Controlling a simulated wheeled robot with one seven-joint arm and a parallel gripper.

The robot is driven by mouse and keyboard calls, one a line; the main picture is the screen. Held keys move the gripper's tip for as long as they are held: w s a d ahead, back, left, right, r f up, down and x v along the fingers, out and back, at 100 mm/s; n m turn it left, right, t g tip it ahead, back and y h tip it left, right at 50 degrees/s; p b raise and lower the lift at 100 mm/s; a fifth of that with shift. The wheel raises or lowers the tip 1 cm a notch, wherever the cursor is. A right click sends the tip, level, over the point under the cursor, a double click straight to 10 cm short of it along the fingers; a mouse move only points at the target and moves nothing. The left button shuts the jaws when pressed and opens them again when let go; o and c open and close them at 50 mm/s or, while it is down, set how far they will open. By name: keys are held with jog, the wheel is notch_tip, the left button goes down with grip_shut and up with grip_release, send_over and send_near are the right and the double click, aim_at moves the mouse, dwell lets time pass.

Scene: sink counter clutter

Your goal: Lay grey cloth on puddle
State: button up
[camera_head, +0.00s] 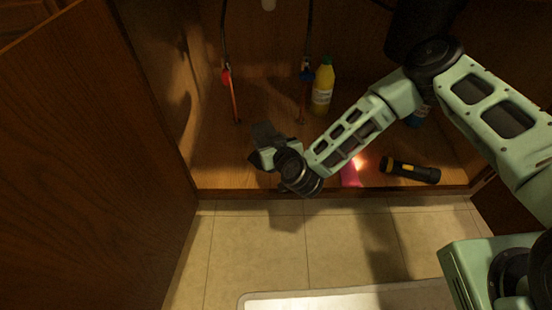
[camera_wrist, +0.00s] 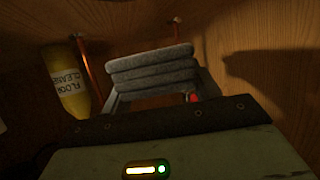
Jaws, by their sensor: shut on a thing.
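The grey cloth (camera_wrist: 152,68) shows as a folded stack in the wrist view, between the two fingers of my gripper (camera_wrist: 156,84). My gripper is shut on it. In the head view the cloth (camera_head: 268,134) is a dark grey shape at the end of my gripper (camera_head: 264,152), over the left-middle part of the cabinet floor. I cannot tell whether the cloth touches the floor. I cannot make out the puddle in either view.
A yellow cleaner bottle (camera_head: 322,88) stands at the back of the cabinet floor (camera_head: 218,165). Copper pipes with a red valve (camera_head: 226,77) and a blue valve (camera_head: 307,74) rise behind. A black flashlight (camera_head: 410,171) and a pink item (camera_head: 350,176) lie near the front right. An open door (camera_head: 90,150) bounds the left.

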notch_tip(320, 180, down, 8)
jog(key=b, duration=0.4)
jog(key=shift+f+b, duration=0.1)
jog(key=shift+b, duration=0.3)
jog(key=o, duration=1)
jog(key=shift+c, duration=0.2)
